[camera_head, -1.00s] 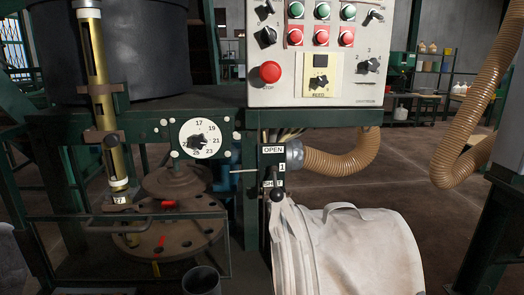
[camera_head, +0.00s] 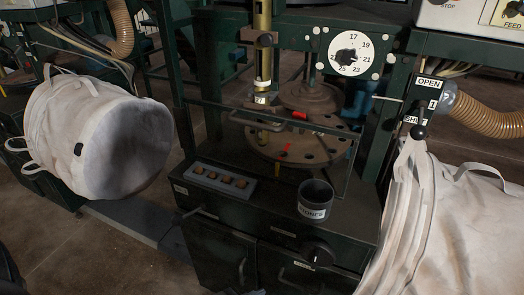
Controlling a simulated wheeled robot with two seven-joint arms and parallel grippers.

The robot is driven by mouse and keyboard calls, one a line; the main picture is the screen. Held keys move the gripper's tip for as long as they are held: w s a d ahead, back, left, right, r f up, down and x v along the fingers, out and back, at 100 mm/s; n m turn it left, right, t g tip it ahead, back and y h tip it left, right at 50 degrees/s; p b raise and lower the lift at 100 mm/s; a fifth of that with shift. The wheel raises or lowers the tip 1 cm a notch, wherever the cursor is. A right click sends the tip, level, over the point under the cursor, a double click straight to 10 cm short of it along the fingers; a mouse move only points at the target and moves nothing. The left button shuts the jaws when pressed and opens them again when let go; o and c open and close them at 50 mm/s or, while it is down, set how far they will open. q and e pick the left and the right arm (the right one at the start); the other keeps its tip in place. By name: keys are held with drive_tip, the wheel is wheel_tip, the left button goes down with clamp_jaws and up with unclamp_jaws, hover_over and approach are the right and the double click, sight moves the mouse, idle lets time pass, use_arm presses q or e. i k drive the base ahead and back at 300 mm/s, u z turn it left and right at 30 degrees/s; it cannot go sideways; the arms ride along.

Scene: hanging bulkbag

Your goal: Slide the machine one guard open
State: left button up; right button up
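The machine guard (camera_head: 352,165) is a thin dark frame in front of the round rusty turntable (camera_head: 318,153). Its top rail runs across the front of the machine, and a curved handle-like bar (camera_head: 262,125) shows near its middle. The guard stands across the turntable's front. The machine carries a sign with OPEN (camera_head: 429,82), 1 and SHUT beside a black-knobbed lever (camera_head: 419,131). The knob is at the SHUT end and partly covers that word. Neither of my grippers can be made out in view.
Pale bulk bags hang at left (camera_head: 98,135) and right (camera_head: 455,225). A numbered dial (camera_head: 350,53) is above. Open floor shows at lower left.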

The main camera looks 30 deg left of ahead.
sight(182, 116)
drive_tip(key=z, duration=2.85)
drive_tip(key=k, duration=2)
drive_tip(key=u, duration=1.85)
